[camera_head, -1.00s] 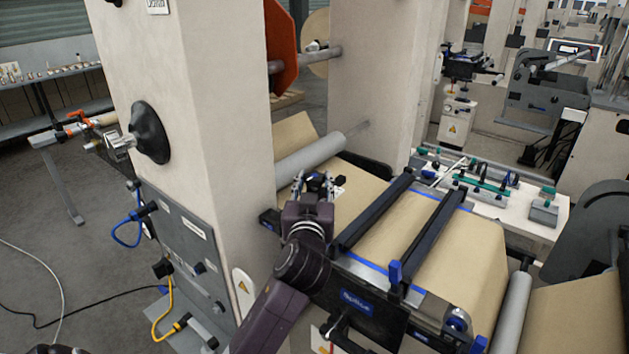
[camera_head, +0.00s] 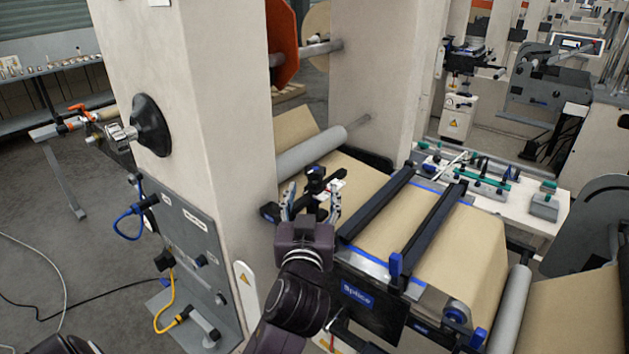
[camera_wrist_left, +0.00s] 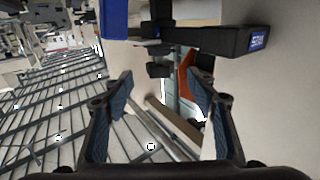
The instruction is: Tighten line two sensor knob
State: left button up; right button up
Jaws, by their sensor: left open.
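A black sensor bracket (camera_head: 322,186) with a small dark knob (camera_head: 315,172) on top sits over the kraft web, beside the cream column, in the head view. My left gripper (camera_head: 312,203) is open, its two fingers spread on either side of the bracket in the picture and holding nothing. In the left wrist view, a dark knob-like piece (camera_wrist_left: 158,70) hangs below a black bar (camera_wrist_left: 222,41) with a blue label, ahead of the open fingers (camera_wrist_left: 163,102) and apart from them. I cannot tell which line the knob belongs to. My right gripper is not in view.
The splice table (camera_head: 372,303) with two black clamp bars (camera_head: 430,232) lies right of my left gripper. The cream column (camera_head: 210,120) stands close on the left. A grey roller (camera_head: 310,150) lies behind the bracket. A white bench (camera_head: 520,213) with tools stands farther right.

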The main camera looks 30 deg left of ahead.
pick_arm(q)
jog(key=v, duration=0.3)
jog(key=shift+s+d, duration=0.15)
jog(key=shift+s, duration=0.15)
dwell(0.3)
